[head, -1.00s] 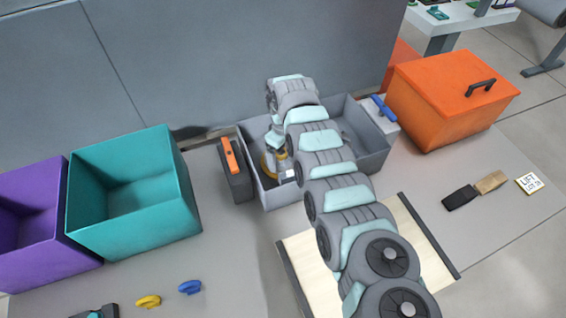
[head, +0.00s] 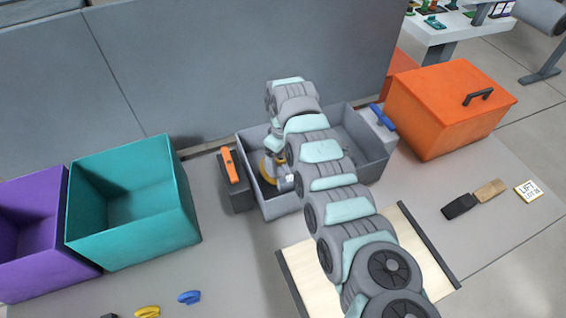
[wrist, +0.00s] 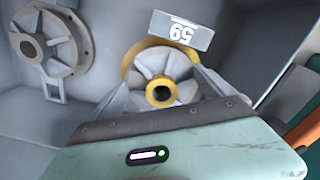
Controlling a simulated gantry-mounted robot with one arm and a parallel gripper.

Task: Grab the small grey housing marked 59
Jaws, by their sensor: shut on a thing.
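The small grey housing (wrist: 168,65) has a yellow rim and hub, and a grey tag (wrist: 181,31) reading 59 upside down in the wrist view. My gripper (wrist: 162,88) is shut on this housing, with one finger at each side of it. In the head view my gripper (head: 272,158) is down inside the grey bin (head: 285,205), and the yellow of the housing (head: 265,170) shows beside it. My arm hides part of the bin. I cannot tell whether the housing touches the bin floor.
A second grey housing (wrist: 48,42) without yellow lies in the bin. Clamps with an orange handle (head: 231,165) and a blue handle (head: 382,117) flank the bin. A teal bin (head: 170,225), purple bin (head: 50,270) and orange box (head: 440,120) stand around.

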